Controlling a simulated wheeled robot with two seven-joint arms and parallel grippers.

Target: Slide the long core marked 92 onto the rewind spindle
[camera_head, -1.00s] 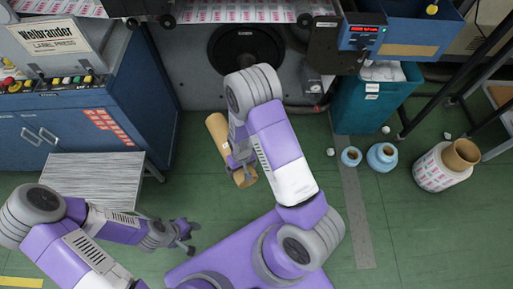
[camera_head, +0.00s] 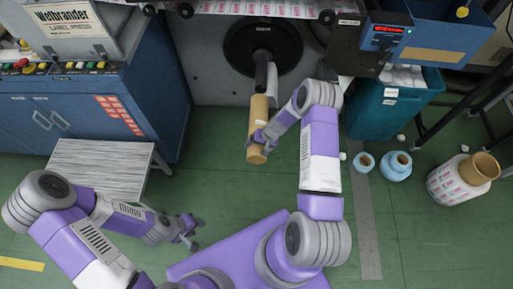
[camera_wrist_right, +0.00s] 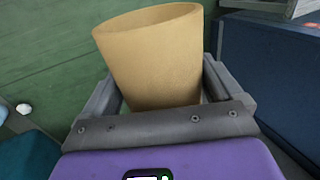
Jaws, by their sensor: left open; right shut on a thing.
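The long tan core (camera_head: 259,110) points lengthwise toward the machine in the head view. My right gripper (camera_head: 258,140) is shut on it near its near end. In the right wrist view the core (camera_wrist_right: 155,60) stands between the fingers, its open end toward the top. No 92 mark is readable. The black rewind spindle (camera_head: 261,70) sticks out from a round black disc (camera_head: 245,42) on the machine. The core's far end meets the spindle's near end in the picture; I cannot tell whether they touch or overlap. My left gripper (camera_head: 188,233) is open and empty, low over the floor.
A slatted grey table (camera_head: 100,165) and the blue label press cabinet (camera_head: 70,110) stand at left. A teal bin (camera_head: 385,110) is right of the spindle. Blue rolls (camera_head: 396,168) and a label-wrapped roll (camera_head: 447,185) stand on the floor at right. Floor between the arms is clear.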

